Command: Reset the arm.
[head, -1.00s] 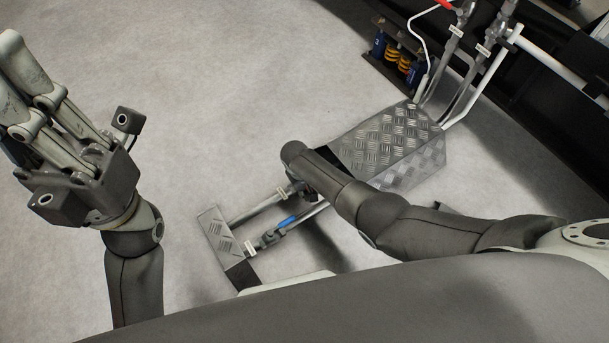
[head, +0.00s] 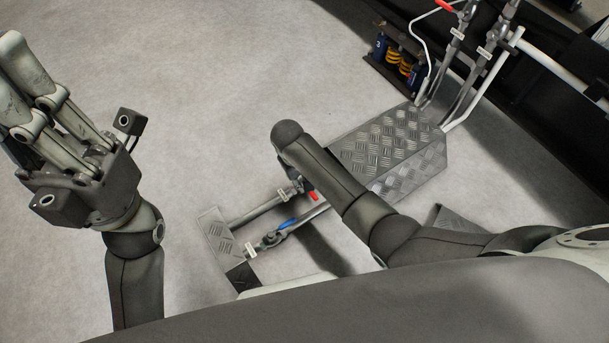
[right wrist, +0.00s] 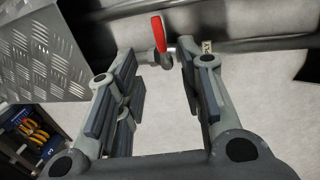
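A red lever (head: 312,196) sits on a pipe of the pipework on the floor, beside the end of my right arm. The red lever also shows in the right wrist view (right wrist: 159,34), just beyond the fingertips and roughly between their lines. My right gripper (right wrist: 157,66) is open, with nothing between its pads. In the head view the right arm hides most of it. My left gripper (head: 18,75) is raised at the left of the head view, clear of the pipework. Its fingertips are partly cut off, so its opening is unclear.
A blue lever (head: 287,222) is on the neighbouring pipe. A tread-plate cover (head: 400,150) lies over the pipes, with a smaller plate (head: 215,235) at their left end. Open floor (head: 220,80) is at upper left.

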